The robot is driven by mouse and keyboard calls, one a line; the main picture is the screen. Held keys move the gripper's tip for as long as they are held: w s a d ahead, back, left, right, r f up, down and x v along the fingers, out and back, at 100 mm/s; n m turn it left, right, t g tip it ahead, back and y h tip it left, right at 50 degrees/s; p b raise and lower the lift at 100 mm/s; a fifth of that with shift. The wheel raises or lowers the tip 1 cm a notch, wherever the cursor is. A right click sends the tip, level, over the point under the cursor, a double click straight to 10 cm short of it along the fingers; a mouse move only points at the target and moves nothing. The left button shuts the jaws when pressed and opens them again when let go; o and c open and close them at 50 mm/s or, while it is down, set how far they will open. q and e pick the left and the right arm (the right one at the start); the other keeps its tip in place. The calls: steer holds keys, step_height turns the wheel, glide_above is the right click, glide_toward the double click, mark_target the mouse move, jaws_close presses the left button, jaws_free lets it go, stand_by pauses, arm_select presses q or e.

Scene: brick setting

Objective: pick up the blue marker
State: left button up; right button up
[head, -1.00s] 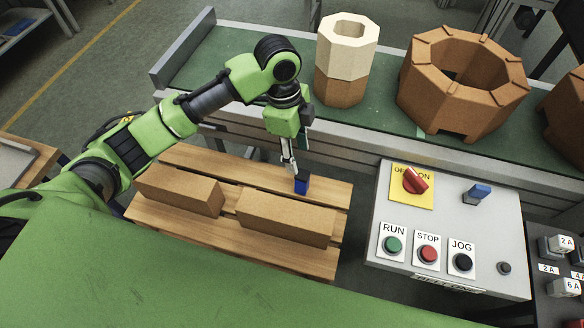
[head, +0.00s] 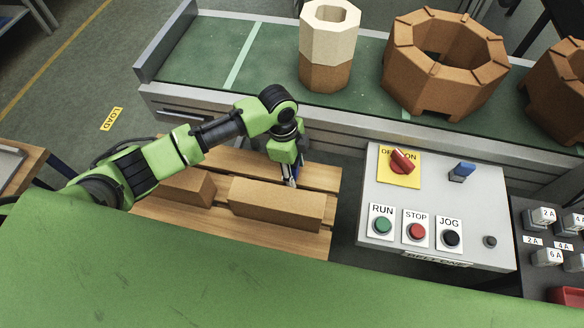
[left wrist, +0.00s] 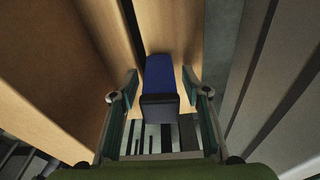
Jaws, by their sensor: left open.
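The blue marker (left wrist: 160,76) is a short blue block with a dark end. In the left wrist view it stands out between the two fingers of my left gripper (left wrist: 158,84), with a finger on either side and a gap visible at each. The fingers are open. In the head view my left gripper (head: 291,180) points down at the wooden pallet (head: 318,178), just behind a long brick, and mostly hides the marker. My right gripper is not in view.
Two tan bricks, a long one (head: 276,204) and a shorter one (head: 188,187), lie on the pallet close to the gripper. A control box (head: 440,205) with switches stands to the right. Behind runs a green conveyor (head: 210,60) carrying octagonal brick pieces (head: 443,75).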

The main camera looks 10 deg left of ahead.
arm_select(q)
steer(key=shift+f, duration=0.15)
steer(key=shift+c, duration=0.4)
steer(key=c, duration=1.1)
step_height(320, 180, up, 10)
steer(key=shift+r+b, duration=0.1)
steer(key=shift+b, duration=0.25)
steer(key=shift+o, duration=1.1)
steer(key=shift+w, duration=0.1)
